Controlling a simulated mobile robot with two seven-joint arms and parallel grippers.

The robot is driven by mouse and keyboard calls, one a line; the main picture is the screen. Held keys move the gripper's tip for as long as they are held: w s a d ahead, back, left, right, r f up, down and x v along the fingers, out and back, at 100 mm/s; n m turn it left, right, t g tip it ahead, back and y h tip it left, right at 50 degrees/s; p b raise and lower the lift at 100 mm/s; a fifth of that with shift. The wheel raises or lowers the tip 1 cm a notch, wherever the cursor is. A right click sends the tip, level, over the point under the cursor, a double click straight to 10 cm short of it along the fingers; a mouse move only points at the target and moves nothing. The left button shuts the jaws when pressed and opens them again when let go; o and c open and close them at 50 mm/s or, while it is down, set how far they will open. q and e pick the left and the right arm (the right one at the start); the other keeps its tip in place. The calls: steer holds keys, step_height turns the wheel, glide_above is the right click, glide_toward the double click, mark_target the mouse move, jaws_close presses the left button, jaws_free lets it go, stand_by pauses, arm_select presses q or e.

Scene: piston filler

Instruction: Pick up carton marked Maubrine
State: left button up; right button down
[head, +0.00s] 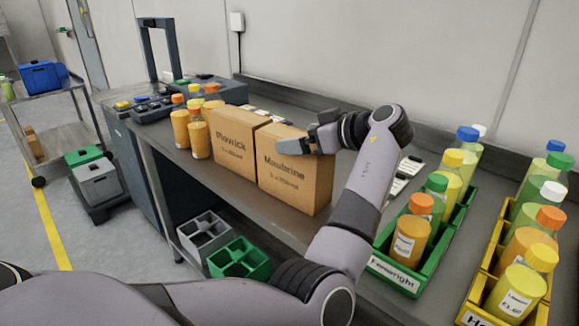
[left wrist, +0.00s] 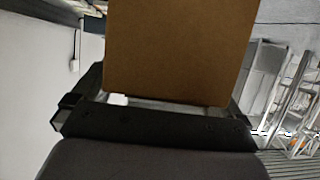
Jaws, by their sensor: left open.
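The carton marked Maubrine (head: 293,181) is a brown box standing upright on the grey worktop, label facing me. Beside it on the left stands a similar carton marked Plowrick (head: 235,143). My left gripper (head: 312,140) is at the upper right part of the Maubrine carton, with its fingers over the top area. In the left wrist view, a brown carton face (left wrist: 180,50) fills the space between the spread fingers of my left gripper (left wrist: 165,80). The gripper is open; whether a finger touches the carton is not clear. My right gripper is not in view.
Bottles with orange caps (head: 198,135) stand left of the cartons. A green crate marked Fernwright (head: 395,274) and a yellow crate (head: 478,318) hold bottles at the right. A wall runs behind the worktop. Grey (head: 205,235) and green divided trays sit below.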

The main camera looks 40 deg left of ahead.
arm_select(q)
steer(key=c, duration=1.8)
steer(key=shift+r, duration=0.2)
jaws_close()
